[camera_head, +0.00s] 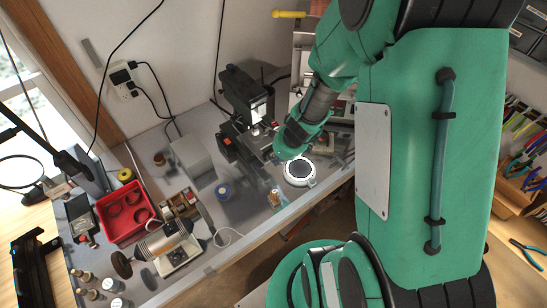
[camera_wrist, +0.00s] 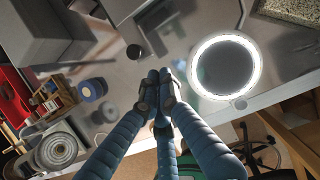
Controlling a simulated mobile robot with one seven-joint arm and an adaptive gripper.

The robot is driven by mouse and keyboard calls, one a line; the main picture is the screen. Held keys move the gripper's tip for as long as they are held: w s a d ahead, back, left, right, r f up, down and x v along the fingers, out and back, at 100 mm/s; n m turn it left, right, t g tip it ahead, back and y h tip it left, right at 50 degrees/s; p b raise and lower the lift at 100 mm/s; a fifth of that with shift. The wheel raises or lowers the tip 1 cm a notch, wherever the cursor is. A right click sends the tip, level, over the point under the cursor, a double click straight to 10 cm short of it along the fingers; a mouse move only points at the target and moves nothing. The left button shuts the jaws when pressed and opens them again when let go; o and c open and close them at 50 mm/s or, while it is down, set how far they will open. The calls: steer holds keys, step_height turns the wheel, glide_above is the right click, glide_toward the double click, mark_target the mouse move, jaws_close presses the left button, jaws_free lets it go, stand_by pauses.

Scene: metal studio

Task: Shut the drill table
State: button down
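A dark machine that looks like the drill press (camera_head: 243,92) stands on the bench against the back wall in the head view. Its lower part, where a table could be, is crowded by dark parts and partly hidden by my arm. I cannot tell whether the drill table is open or shut. My gripper (camera_wrist: 158,80) shows in the wrist view with its blue-grey fingers drawn together at the tips and nothing visible between them. It is over the bench, left of a white ring lamp (camera_wrist: 225,66). In the head view my wrist hides most of it.
The ring lamp (camera_head: 299,171) is near the bench's front edge.

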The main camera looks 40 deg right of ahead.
steer(key=s+p+v, duration=0.1)
steer(key=p+v, duration=0.2)
steer(key=v, duration=0.7)
steer(key=shift+s+p, duration=0.3)
steer(key=shift+p, duration=0.1)
steer(key=shift+d+r, duration=0.1)
steer(key=a+r+n+b, duration=0.6)
steer(key=a+r+n, duration=0.6)
steer(key=n, duration=0.6)
steer(key=s+a+r+n+t+b, duration=0.1)
steer(key=s+a+r+n+b, duration=0.4)
steer(key=n, duration=1.1)
steer(key=s+a+r, duration=0.1)
steer(key=s, duration=0.2)
steer(key=shift+a+r+h, duration=0.15)
steer(key=shift+r+h, duration=0.1)
steer(key=shift+h, duration=0.05)
